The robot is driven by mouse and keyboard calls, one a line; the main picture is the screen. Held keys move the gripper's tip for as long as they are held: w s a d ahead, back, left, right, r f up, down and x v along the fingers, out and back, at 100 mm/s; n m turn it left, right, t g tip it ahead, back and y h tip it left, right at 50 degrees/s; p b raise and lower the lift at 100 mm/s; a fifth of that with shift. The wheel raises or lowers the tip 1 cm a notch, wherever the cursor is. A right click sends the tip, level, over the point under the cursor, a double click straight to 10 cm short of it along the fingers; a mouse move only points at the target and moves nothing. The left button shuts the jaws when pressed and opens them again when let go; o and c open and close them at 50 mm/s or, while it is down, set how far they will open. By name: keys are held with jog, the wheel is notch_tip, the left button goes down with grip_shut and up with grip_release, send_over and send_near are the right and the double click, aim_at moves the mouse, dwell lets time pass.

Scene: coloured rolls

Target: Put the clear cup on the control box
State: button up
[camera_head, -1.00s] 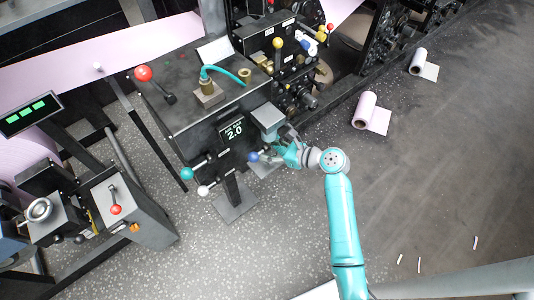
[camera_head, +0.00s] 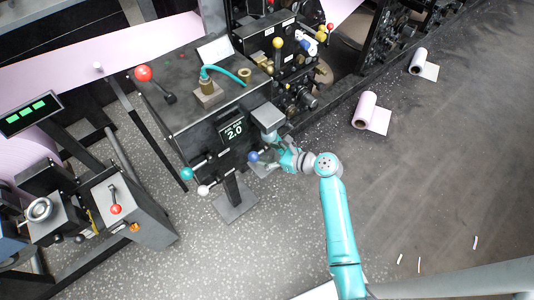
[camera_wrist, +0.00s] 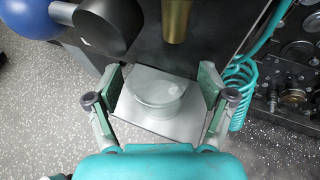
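The clear cup (camera_wrist: 157,91) stands upright on a small light grey plate (camera_wrist: 160,122) in the wrist view. My gripper (camera_wrist: 163,87) is open, with one finger on each side of the cup and a visible gap to each. In the head view my gripper (camera_head: 270,158) is low beside the front of the dark control box (camera_head: 185,110), which carries a "2.0" display. I cannot make out the cup in the head view.
A blue ball knob (camera_wrist: 30,16) and a dark cylinder (camera_wrist: 108,24) are close at the upper left in the wrist view. A teal coiled hose (camera_wrist: 240,95) hangs at the right. On the box top are a red knob (camera_head: 143,73) and a brass fitting (camera_head: 208,92).

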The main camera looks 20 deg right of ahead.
jog(key=shift+r, duration=0.2)
jog(key=v, duration=1.2)
jog(key=shift+f, duration=0.1)
jog(key=s+a+f+n+h, duration=0.55)
jog(key=s+f, duration=0.25)
jog(key=s, duration=0.4)
jog(key=s+r+n+t+h, duration=0.1)
jog(key=s+r+n+h, duration=0.15)
jog(key=s+n, duration=0.65)
jog(key=s+a+r+n+t, duration=0.1)
jog(key=s+r+n+t, duration=0.2)
jog(key=s+r+n, duration=1)
notch_tip(320, 180, up, 3)
jog(key=shift+s+a+r+t+h, duration=0.25)
jog(key=shift+s+a+t+h, duration=0.05)
jog(key=shift+s, duration=0.15)
